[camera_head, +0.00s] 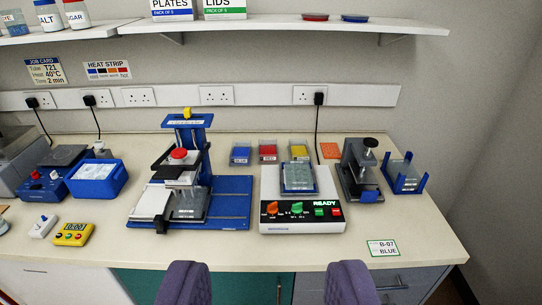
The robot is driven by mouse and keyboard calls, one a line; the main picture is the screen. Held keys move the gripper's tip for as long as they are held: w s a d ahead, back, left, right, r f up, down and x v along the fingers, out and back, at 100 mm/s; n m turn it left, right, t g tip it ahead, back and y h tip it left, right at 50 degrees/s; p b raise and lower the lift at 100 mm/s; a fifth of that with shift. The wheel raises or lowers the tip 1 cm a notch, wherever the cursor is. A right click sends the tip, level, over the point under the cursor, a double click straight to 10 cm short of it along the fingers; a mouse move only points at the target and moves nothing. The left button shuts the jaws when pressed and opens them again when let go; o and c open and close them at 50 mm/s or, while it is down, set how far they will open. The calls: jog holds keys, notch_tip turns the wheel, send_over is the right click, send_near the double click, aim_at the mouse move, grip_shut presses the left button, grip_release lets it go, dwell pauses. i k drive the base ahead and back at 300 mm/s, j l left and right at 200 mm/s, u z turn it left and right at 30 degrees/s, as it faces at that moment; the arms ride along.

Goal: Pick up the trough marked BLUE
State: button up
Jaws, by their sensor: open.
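The trough marked BLUE (241,153) is a small clear box with blue contents and a small label on its front. It stands upright on the bench at the back, left of a red trough (268,153). A yellow trough (299,150) is the right one of the row. My gripper (266,284) shows as two dark purple-grey fingers, wide apart at the bottom edge of the view. It is empty and well in front of the trough, apart from it.
A blue-framed press (187,125) on a blue base (232,203) stands left and in front of the troughs. A white READY device (331,224) holding a plate stands in front right. A grey stand (361,168) is at right. A shelf (205,26) overhangs the back.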

aim_at(242, 151)
jog(key=i+j, duration=0.3)
jog(key=i, duration=0.2)
jog(key=i+j, duration=0.3)
jog(key=i, duration=0.15)
